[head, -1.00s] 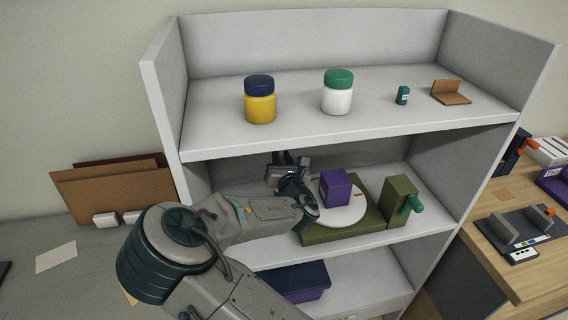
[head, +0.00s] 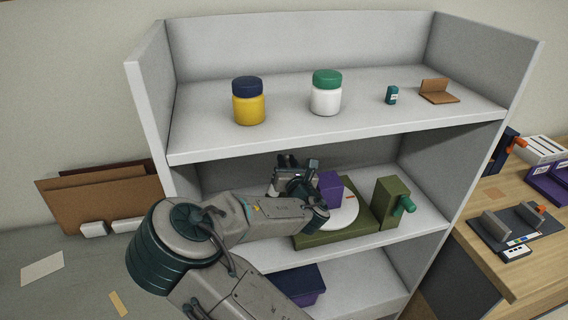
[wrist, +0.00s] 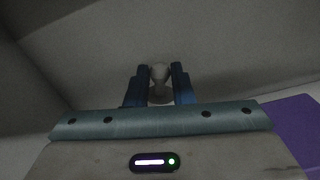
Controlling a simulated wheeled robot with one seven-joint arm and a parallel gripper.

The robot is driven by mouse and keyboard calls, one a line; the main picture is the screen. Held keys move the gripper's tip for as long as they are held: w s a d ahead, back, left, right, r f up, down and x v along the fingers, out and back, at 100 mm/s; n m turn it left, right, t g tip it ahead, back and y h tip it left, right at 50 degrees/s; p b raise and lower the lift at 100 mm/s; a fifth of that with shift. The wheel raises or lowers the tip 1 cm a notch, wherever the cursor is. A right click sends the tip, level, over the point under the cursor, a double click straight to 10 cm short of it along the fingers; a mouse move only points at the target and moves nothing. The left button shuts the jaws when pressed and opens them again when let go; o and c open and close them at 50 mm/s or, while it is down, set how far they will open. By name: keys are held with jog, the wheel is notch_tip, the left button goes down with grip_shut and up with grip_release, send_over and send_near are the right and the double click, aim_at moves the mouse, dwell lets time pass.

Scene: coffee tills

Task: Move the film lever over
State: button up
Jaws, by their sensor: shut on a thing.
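On the middle shelf stands an olive machine (head: 300,242) with a white disc (head: 342,214), a purple block (head: 330,186) and an olive upright block (head: 388,200) with a teal knob (head: 405,205). My gripper (wrist: 160,72) is shut on a small pale knob with a rounded end (wrist: 160,76), which stands between its two blue fingers. I cannot tell for sure whether this is the film lever. In the head view my gripper (head: 288,161) is just left of and behind the purple block, and my wrist hides the knob and part of the disc.
A dark purple box (head: 305,284) sits below. A wooden counter (head: 520,265) is at right.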

jog(key=shift+d, duration=0.1)
jog(key=shift+w+d+f+b, duration=0.2)
jog(key=shift+d+b, duration=0.1)
jog(key=shift+d, duration=0.15)
jog(key=shift+w+d+f+b, duration=0.1)
jog(key=shift+d+f+b, duration=0.05)
jog(key=shift+d+b, duration=0.2)
jog(key=o, duration=0.8)
jog(key=shift+o, duration=0.2)
jog(key=shift+s+d, duration=0.1)
